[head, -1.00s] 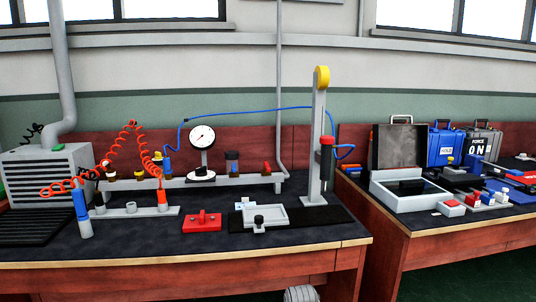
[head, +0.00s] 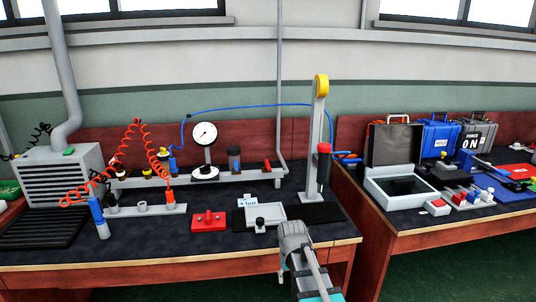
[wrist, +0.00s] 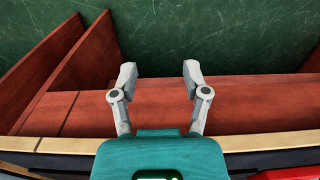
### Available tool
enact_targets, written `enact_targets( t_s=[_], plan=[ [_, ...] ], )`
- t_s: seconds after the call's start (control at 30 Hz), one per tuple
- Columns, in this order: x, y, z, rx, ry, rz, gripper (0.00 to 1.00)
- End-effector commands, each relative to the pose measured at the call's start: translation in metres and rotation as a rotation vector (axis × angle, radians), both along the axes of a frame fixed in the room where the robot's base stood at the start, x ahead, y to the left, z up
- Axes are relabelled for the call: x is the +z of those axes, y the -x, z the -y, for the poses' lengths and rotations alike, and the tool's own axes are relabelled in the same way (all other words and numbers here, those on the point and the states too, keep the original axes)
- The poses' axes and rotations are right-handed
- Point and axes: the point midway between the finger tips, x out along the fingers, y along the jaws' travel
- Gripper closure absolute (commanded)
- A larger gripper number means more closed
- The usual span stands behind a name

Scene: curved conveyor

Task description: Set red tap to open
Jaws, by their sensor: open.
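The red tap (head: 267,166) appears as a small upright red handle at the right end of the grey rail (head: 230,178) at the back of the left bench. The angle of its handle is too small to read surely. In the wrist view my gripper (wrist: 158,75) is open, with two grey fingers apart and nothing between them. It is over the bench's front edge and wooden front panel, away from the tap. In the head view my arm rises at the bottom, in front of the bench. The tap does not show in the wrist view.
A pressure gauge (head: 204,140) stands on the rail left of the tap. A grey column (head: 315,150) with a yellow top stands to its right. A red block (head: 208,221) and a grey fixture (head: 268,215) sit nearer the front. Coiled orange hose hangs at the left.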

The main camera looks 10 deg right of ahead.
Motion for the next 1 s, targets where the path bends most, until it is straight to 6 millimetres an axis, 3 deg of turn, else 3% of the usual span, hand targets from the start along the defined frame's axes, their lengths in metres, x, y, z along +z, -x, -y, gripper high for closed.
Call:
enact_targets(
  t_s=[0.03, 1.0],
  plan=[
    [0.019, -0.007, 0.000, 0.000, 0.000, 0.000, 0.40],
    [0.193, -0.092, 0.001, -0.001, 0.000, 0.000, 0.40]
  ],
)
